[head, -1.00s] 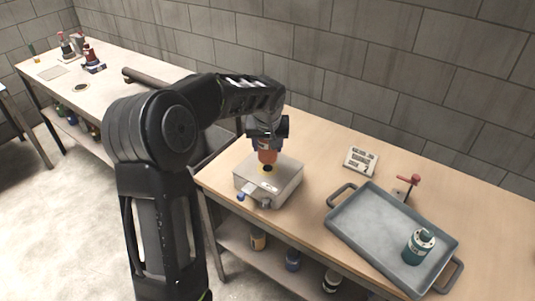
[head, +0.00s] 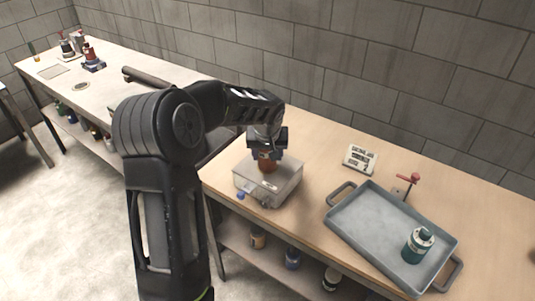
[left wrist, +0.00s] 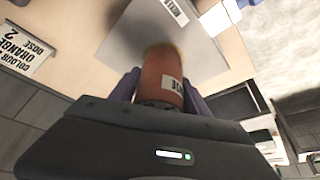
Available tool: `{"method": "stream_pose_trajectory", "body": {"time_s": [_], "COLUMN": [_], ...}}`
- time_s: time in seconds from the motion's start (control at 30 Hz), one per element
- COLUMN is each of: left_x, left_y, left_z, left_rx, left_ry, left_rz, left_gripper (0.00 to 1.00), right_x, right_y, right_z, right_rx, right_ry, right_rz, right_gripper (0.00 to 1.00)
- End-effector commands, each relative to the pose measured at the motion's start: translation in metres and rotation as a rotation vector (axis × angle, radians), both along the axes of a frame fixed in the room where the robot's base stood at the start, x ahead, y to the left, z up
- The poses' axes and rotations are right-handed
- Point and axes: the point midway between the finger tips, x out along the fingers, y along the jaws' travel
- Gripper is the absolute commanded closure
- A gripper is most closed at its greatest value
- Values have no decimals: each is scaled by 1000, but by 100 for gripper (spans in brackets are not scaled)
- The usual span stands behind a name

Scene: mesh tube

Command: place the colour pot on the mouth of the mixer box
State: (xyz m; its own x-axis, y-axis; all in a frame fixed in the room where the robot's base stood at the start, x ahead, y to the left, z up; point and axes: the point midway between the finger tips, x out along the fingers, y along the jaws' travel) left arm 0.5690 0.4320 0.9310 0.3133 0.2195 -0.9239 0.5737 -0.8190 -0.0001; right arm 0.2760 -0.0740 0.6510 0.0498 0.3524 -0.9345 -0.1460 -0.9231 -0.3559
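The orange colour pot (head: 267,167) is upside down or upright, I cannot tell, between the fingers of my left gripper (head: 267,158). It stands at the middle of the top of the grey mixer box (head: 283,186), where the mouth is hidden by it. In the left wrist view the pot (left wrist: 161,73) has a white label and a yellowish far end against the box top (left wrist: 190,35). The purple-grey fingers of my left gripper (left wrist: 163,92) close on both its sides. I cannot tell whether it is fully seated. My right gripper is out of view.
A grey tray (head: 372,216) with a teal pot (head: 418,245) is at the right. A red-handled device (head: 408,186) stands by the tray. Bench top is clear behind the box.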

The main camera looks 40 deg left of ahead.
Motion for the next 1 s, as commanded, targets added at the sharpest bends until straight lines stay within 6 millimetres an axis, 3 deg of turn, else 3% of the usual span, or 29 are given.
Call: {"method": "stream_pose_trajectory", "body": {"time_s": [0.2,0.63,1.0], "left_x": [0,-1,-22], "left_y": [0,-1,-17], "left_z": [1,9,72], "left_rx": [0,0,0], "left_ry": [0,-2,-5], "left_rz": [0,0,-1], "left_gripper": [27,27,27], "right_x": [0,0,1], "right_y": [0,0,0], "right_z": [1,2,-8], "right_rx": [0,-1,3], "right_ry": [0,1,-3], "right_rz": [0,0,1], "right_gripper": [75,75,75]}}
